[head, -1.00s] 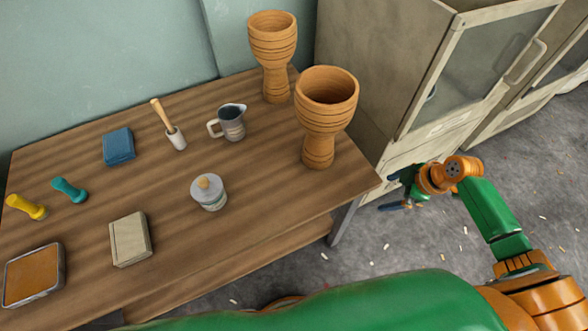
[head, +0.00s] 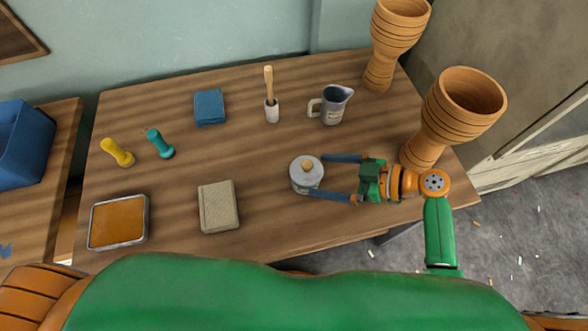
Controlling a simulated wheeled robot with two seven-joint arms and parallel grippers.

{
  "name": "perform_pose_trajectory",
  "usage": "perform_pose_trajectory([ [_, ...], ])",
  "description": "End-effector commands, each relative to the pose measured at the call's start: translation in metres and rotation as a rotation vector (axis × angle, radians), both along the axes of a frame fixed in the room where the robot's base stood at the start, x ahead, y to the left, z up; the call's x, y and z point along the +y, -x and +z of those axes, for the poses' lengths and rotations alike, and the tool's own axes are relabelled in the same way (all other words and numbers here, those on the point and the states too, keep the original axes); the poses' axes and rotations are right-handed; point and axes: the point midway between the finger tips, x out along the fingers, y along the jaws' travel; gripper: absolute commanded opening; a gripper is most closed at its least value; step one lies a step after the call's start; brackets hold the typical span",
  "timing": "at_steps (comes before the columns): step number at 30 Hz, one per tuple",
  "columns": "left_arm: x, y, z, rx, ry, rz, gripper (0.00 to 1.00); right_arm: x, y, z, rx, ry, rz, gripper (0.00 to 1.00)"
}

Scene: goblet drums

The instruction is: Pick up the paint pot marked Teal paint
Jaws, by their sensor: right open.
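A small round paint pot (head: 306,176) with a grey lid and an orange knob stands upright on the wooden table (head: 270,228). Its label is too small to read. My right gripper (head: 317,175) reaches in from the right, low over the table. It is open, with one blue finger at the far side of the pot and the other at the near side. I cannot tell whether the fingers touch it. My left gripper is out of view.
Two carved wooden drum bodies (head: 457,110) (head: 396,35) stand at the table's right end, one close behind my right gripper. A jug (head: 333,105) and a brush in a white holder (head: 270,100) stand behind the pot. A beige block (head: 218,206) lies left of it.

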Motion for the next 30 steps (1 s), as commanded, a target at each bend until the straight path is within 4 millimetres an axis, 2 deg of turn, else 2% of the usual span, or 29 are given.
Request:
perform_pose_trajectory([
  [9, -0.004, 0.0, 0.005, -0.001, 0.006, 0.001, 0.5, 0.048, -0.01, -0.027, 0.003, -0.001, 0.0, 1.0],
  [17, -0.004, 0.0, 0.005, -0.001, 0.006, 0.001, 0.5, 0.054, -0.012, -0.031, 0.0, 0.004, -0.002, 1.0],
  [20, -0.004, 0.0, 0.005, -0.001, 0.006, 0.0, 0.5, 0.054, -0.012, -0.031, 0.0, 0.004, -0.002, 0.78],
  [26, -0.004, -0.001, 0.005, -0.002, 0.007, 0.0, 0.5, 0.053, -0.012, -0.031, 0.0, 0.004, -0.002, 0.24],
  [27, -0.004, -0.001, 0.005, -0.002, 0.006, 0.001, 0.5, 0.054, -0.012, -0.031, 0.0, 0.003, -0.002, 0.19],
  [30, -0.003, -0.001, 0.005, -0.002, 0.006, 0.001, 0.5, 0.053, -0.012, -0.031, 0.0, 0.004, -0.002, 0.19],
])
